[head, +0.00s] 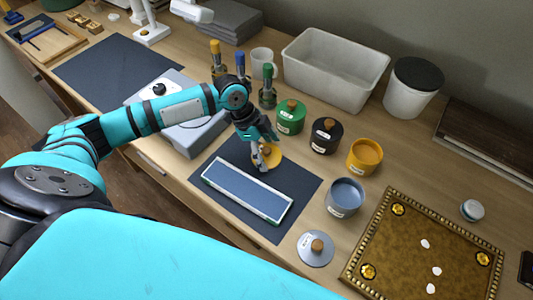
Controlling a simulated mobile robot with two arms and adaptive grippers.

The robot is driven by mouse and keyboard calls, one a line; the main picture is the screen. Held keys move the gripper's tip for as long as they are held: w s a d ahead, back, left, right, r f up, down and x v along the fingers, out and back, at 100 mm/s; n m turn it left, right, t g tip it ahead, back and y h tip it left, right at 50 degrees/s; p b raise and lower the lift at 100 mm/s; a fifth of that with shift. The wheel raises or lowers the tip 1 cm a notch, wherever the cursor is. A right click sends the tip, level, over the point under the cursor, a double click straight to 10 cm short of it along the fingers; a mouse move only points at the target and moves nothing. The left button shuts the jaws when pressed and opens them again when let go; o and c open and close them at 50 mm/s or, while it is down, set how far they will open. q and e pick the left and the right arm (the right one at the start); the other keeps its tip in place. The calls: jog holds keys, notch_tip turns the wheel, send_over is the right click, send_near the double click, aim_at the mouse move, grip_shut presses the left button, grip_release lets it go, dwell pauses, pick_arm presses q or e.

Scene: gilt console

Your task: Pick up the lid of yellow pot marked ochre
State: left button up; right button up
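The yellow pot (362,168) stands open on the table, with ochre content showing inside and a white label on its side. A round yellow lid (273,164) with a brown knob is apart from it, over the dark mat at the back edge of a framed blue-grey panel. My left gripper (263,157) points down at this lid, its fingers at the knob. The fingers partly hide the knob and lid, so I cannot tell whether they grip it or whether the lid touches the mat. My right gripper is not in view.
Green (291,121) and black (325,138) lidded pots stand behind, near several capped tools. An open grey-blue pot (343,208) and a grey lid (314,257) are right of the mat (296,180). A gilt-edged board (405,235) fills the front right.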

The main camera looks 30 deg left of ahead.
pick_arm(q)
jog(key=c, duration=1)
jog(key=shift+c, duration=0.2)
